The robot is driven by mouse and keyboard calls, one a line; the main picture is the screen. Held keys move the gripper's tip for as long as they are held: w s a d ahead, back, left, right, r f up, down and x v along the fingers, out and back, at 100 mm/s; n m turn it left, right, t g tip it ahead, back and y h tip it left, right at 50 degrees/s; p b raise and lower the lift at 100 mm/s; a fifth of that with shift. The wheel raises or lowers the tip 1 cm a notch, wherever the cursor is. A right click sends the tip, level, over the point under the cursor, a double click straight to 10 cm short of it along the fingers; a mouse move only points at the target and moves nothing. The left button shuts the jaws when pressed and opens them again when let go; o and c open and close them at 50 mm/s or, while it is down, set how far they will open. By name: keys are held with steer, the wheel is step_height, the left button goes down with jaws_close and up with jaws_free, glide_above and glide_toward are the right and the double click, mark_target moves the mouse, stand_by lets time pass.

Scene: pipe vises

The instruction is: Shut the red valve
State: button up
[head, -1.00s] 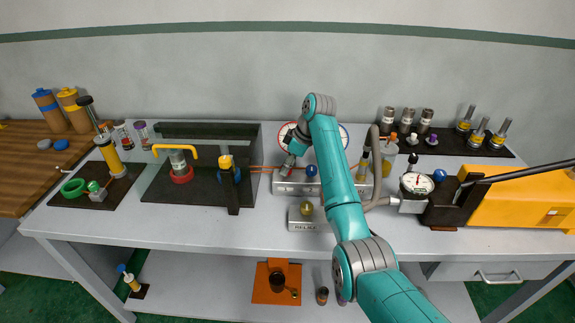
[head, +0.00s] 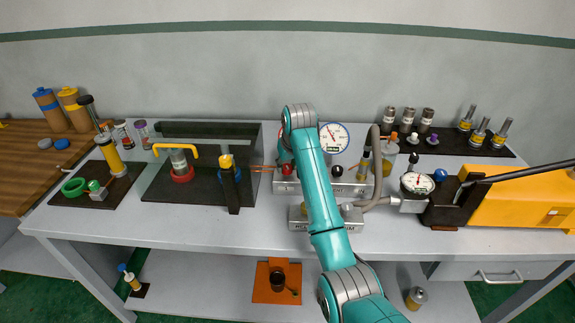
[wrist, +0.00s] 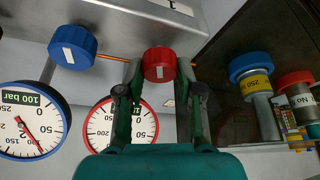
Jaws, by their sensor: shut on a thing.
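The red valve (wrist: 159,63) is a ribbed red knob with a white mark on its face, in the upper middle of the wrist view. My gripper (wrist: 159,76) is shut on it, with one finger on each side. In the head view the red valve (head: 287,169) shows just left of my arm, at the front of the grey manifold block (head: 352,187). My arm hides most of my gripper there. A red-rimmed gauge (wrist: 103,128) lies partly behind my left finger in the wrist view. How far the valve is turned is unclear.
A blue knob (wrist: 72,47) is beside the red valve, near a blue-rimmed gauge (wrist: 32,119). A dark-walled tray (head: 240,145) with a yellow-handled fitting (head: 176,152) stands left of the block. A grey hose (head: 375,165) and yellow machine (head: 515,198) are to the right.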

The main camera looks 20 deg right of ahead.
steer(key=shift+m+h, duration=0.9)
steer(key=shift+m, duration=1.4)
steer(key=shift+f, duration=0.1)
steer(key=o, duration=1.2)
steer(key=shift+a, duration=0.1)
steer(key=shift+c, duration=0.2)
steer(key=shift+r, duration=0.2)
steer(key=v, duration=0.7)
steer(key=shift+r, duration=0.1)
